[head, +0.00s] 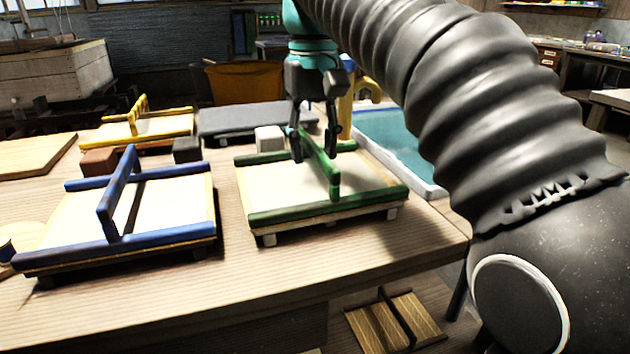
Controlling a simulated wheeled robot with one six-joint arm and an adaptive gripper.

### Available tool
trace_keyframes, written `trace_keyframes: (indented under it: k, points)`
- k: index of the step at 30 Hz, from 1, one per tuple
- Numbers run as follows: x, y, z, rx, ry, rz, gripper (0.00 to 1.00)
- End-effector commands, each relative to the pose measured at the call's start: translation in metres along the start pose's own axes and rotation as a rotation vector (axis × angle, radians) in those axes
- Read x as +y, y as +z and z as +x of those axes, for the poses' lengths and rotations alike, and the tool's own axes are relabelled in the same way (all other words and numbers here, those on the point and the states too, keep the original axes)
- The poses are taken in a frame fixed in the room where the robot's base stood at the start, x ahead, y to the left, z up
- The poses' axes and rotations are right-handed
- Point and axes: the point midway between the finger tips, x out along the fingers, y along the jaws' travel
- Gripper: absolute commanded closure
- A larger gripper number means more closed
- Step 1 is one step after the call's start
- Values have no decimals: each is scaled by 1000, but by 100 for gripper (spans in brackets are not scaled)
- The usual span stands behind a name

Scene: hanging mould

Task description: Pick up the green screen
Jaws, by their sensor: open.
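The green screen (285,215) is a framed pale mesh with green side bars and a raised green handle bar across its middle. It rests on small blocks on the wooden table, right of centre. My gripper (315,157) points down at the handle's far end, with its dark fingers open on either side of the bar. I cannot tell whether the fingers touch the handle.
A blue screen (75,225) stands to the left and a yellow screen (165,126) behind it on the wooden table (270,285). A grey slab (235,120) and a white block (269,138) lie behind the green screen. A water-filled basin (390,140) is at the right.

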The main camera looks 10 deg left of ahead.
Motion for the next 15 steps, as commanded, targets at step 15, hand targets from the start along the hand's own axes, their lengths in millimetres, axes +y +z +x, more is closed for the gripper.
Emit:
trace_keyframes:
  k: [15]
  points:
    - [0, 0, 26, 0, 0, 1, 66]
